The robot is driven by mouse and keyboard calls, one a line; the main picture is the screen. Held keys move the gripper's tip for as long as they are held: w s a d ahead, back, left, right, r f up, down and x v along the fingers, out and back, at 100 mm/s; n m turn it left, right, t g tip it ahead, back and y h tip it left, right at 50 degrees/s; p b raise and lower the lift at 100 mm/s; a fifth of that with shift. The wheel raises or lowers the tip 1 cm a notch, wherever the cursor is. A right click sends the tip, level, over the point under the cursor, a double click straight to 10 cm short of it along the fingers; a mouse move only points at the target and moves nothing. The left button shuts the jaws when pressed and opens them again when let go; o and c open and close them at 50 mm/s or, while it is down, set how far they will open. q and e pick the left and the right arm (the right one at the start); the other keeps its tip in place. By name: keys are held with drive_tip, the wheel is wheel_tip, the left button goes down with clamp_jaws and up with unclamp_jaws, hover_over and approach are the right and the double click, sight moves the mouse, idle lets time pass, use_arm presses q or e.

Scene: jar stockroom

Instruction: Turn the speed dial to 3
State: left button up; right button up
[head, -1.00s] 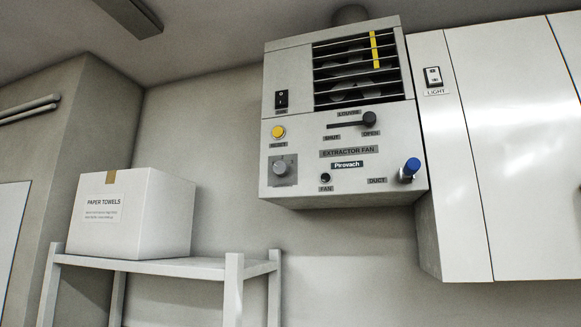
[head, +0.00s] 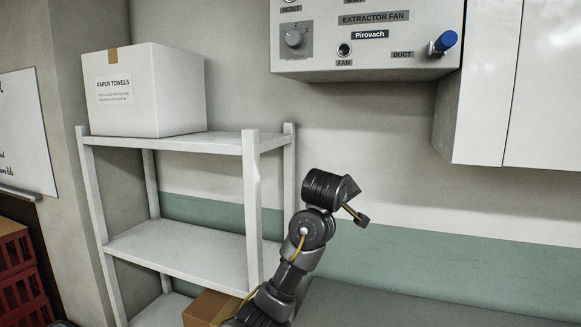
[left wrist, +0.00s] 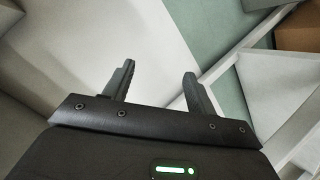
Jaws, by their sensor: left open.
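The speed dial (head: 294,38) is a round grey knob on a darker square plate, low on the left of the extractor fan panel (head: 390,68) in the head view. Its setting is too small to read. My left gripper (head: 358,217) is well below the panel, in front of the wall, and touches nothing. In the left wrist view its two dark fingers (left wrist: 160,75) are apart with nothing between them. My right gripper is not in view.
A blue duct knob (head: 444,41) sticks out at the panel's lower right. A white cabinet (head: 490,100) hangs to its right. A white shelf rack (head: 250,180) with a paper towels box (head: 150,95) stands left of my arm. The wall below the panel is clear.

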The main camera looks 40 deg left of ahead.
use_arm(q)
drive_tip(key=s+a+r+n+t+y, duration=0.1)
drive_tip(key=s+r+n, duration=0.15)
drive_tip(key=r, duration=0.75)
drive_tip(key=s+a+r+n+t, duration=0.1)
drive_tip(key=s+a+r+n, duration=0.15)
drive_tip(key=r, duration=0.75)
drive_tip(key=n+t+y+p, duration=0.1)
drive_tip(key=n+t+p, duration=0.15)
drive_tip(key=n, duration=0.25)
approach(292, 38)
drive_tip(key=p+x, duration=0.4)
drive_tip(key=x, duration=0.3)
drive_tip(key=shift+w+r, duration=0.15)
drive_tip(key=shift+w+a+p, duration=0.15)
drive_tip(key=shift+w+p, duration=0.3)
drive_tip(key=shift+w, duration=0.1)
drive_tip(key=shift+c, duration=0.4)
drive_tip(key=c, duration=0.9)
